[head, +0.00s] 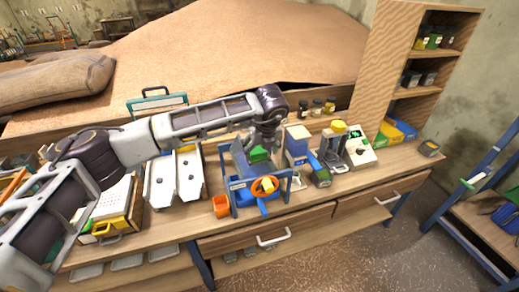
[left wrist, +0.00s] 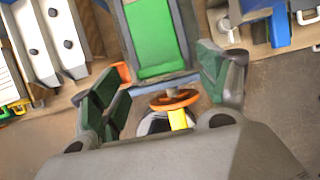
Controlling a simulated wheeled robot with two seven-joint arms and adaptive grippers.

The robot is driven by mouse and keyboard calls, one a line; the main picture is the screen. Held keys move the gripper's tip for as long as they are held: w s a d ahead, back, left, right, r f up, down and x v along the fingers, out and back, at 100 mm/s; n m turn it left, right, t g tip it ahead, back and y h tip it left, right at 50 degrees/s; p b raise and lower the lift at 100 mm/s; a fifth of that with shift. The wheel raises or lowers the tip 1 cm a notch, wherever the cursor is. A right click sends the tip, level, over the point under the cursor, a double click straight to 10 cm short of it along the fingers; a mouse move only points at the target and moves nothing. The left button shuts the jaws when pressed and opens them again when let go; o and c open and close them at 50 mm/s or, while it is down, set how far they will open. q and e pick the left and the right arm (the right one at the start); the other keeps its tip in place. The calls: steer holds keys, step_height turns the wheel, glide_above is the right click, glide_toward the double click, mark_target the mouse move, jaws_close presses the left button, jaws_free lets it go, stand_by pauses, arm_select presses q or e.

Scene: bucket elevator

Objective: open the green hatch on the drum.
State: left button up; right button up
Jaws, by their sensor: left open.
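The green hatch (left wrist: 155,38) is a flat green panel in a grey surround, at the top middle of the left wrist view. In the head view only a small green patch of the hatch (head: 259,154) shows under my gripper. The hatch looks shut, but its edges are partly out of frame. My left gripper (head: 262,140) is above the blue-framed machine (head: 236,195). In the left wrist view its fingers (left wrist: 165,65) are spread wide and empty, one on each side of the hatch's near end. I cannot tell whether they touch anything. The drum is largely hidden in the head view.
An orange handwheel (head: 265,186) with a yellow part sits at the machine's front. An orange cup (head: 221,206) stands to its left. White trays (head: 174,178) lie further left, and a blue-and-white box (head: 297,145) with other devices stands close on the right.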

arm_select(q)
steer(key=shift+x, duration=0.9)
steer(key=shift+w+f, duration=0.1)
arm_select(e)
steer(key=shift+d+r, duration=0.2)
steer(key=shift+r, duration=0.1)
